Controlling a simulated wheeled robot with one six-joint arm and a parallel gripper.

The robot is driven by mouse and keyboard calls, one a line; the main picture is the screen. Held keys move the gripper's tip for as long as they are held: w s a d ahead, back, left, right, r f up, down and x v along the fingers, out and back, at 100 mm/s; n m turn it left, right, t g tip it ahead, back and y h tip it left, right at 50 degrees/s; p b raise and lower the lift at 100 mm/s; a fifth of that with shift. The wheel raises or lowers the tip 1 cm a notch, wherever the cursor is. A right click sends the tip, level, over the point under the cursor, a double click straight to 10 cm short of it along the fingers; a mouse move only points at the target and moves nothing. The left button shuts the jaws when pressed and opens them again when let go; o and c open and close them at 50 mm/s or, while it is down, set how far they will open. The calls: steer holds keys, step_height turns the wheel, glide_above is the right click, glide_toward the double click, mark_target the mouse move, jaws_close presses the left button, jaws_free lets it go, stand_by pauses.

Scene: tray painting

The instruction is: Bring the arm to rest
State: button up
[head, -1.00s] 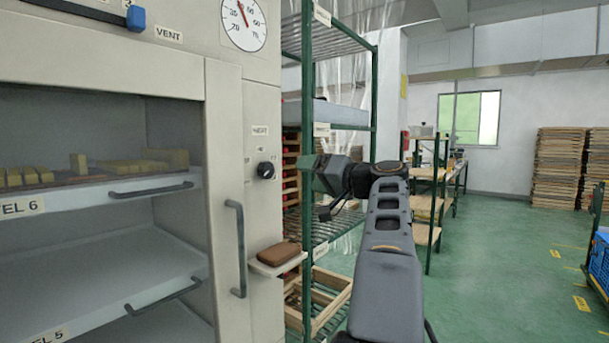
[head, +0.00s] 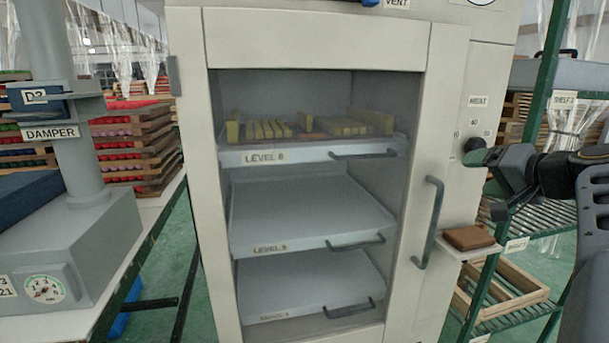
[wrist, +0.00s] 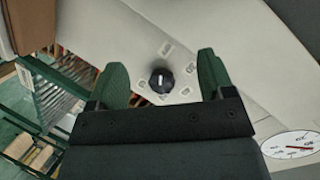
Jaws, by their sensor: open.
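My arm reaches in from the right edge of the head view, with my gripper (head: 492,165) in front of the right side of the pale oven cabinet (head: 400,190). In the wrist view my gripper (wrist: 162,82) shows two green fingers spread apart with nothing between them. A black heat knob (wrist: 162,80) on the cabinet face shows beyond the gap between the fingers. In the head view the knob (head: 475,144) is just left of the gripper. I cannot tell the exact distance between them.
The cabinet holds several levels; the top tray (head: 275,156) carries yellow blocks. A small ledge with a brown pad (head: 468,238) juts out below my gripper. A green shelf rack (head: 540,120) stands right. A grey damper unit (head: 60,240) stands left.

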steer(key=s+a+n+g+p, duration=0.25)
steer(key=a+g+p, duration=0.35)
steer(key=a+p, duration=0.55)
steer(key=s+a+f+n+g+h+p, duration=0.3)
steer(key=s+a+f+n+g+p, duration=0.1)
steer(key=s+a+p, duration=0.5)
steer(key=s+f+p, duration=0.1)
steer(key=s+p, duration=0.1)
steer(key=s, duration=0.1)
steer(key=shift+s+a+f+n+h, duration=0.15)
steer(key=shift+s+a+n+h, duration=0.1)
steer(key=shift+s+n+h, duration=0.1)
